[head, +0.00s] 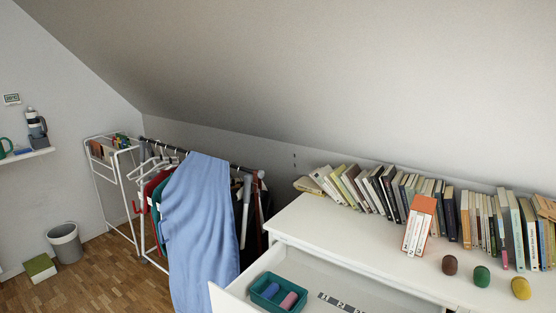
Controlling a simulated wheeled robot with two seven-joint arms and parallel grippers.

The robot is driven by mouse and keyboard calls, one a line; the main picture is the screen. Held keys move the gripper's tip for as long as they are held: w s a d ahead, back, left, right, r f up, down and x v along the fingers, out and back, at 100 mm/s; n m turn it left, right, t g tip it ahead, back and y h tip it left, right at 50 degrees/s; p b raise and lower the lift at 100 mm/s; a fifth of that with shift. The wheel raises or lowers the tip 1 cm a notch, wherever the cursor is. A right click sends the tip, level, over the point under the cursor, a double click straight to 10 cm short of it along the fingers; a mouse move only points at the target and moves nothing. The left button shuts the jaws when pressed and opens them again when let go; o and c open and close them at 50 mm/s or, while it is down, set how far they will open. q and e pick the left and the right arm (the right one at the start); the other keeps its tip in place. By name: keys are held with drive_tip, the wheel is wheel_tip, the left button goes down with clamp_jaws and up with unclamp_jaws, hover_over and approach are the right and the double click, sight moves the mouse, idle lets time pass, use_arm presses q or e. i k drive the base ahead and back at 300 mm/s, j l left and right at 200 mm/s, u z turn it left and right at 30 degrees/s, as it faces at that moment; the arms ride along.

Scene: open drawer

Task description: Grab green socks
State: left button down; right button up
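A rounded green bundle (481,277), which looks like the rolled green socks, sits on the white dresser top (330,233) at the lower right. A similar brown bundle (450,265) lies to its left and a yellow one (521,288) to its right, each apart from it. The dresser's drawer (236,303) is open below the top. A teal tray (256,298) in the drawer holds a blue roll (270,290) and a pink roll (289,300). Neither of my grippers is in view.
A row of books (390,190) lines the back of the dresser. A clothes rack with a blue cloth (200,220) is left of the dresser. The dresser top's left part is clear.

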sight(481, 273)
drive_tip(key=z, duration=1.4)
